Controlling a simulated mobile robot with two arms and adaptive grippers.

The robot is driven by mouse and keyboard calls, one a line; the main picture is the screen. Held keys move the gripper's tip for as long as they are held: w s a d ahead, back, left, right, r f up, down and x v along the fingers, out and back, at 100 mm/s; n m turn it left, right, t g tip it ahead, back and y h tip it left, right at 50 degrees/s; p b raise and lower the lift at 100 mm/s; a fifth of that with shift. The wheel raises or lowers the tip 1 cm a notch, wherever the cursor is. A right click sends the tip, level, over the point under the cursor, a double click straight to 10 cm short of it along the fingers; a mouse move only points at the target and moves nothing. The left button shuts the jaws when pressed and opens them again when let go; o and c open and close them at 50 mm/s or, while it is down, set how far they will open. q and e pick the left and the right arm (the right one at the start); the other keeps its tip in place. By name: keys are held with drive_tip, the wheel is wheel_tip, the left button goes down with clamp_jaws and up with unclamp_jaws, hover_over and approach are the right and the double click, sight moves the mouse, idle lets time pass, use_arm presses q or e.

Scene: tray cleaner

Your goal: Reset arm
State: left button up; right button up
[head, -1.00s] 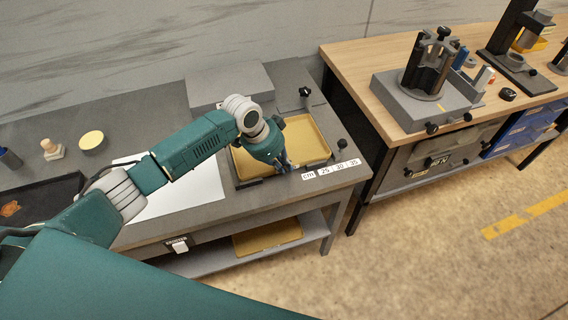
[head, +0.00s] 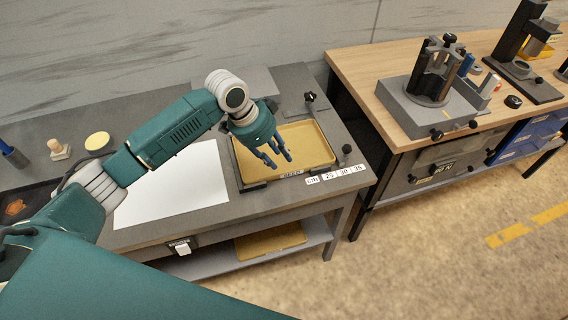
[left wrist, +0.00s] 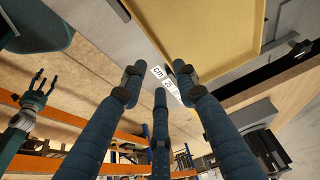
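My left arm reaches across the grey table in the head view. Its gripper (head: 277,157) is over the front part of the yellow tray (head: 312,143), with spread fingers and nothing between them. The left wrist view also shows the open left gripper (left wrist: 157,82), with the yellow tray (left wrist: 225,25) beyond the fingers at the top. My right gripper (left wrist: 40,82) shows at the left of the left wrist view, away from the tray, with its fingers apart and empty. It is not seen in the head view.
A white sheet (head: 180,185) lies left of the tray. A knob (head: 346,150) stands by the tray's right side, and number labels (head: 335,175) line the front edge. A second yellow tray (head: 270,241) is on the lower shelf. A wooden bench (head: 385,65) with fixtures stands right.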

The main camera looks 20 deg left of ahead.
use_arm(q)
drive_tip(key=shift+v, duration=1.6)
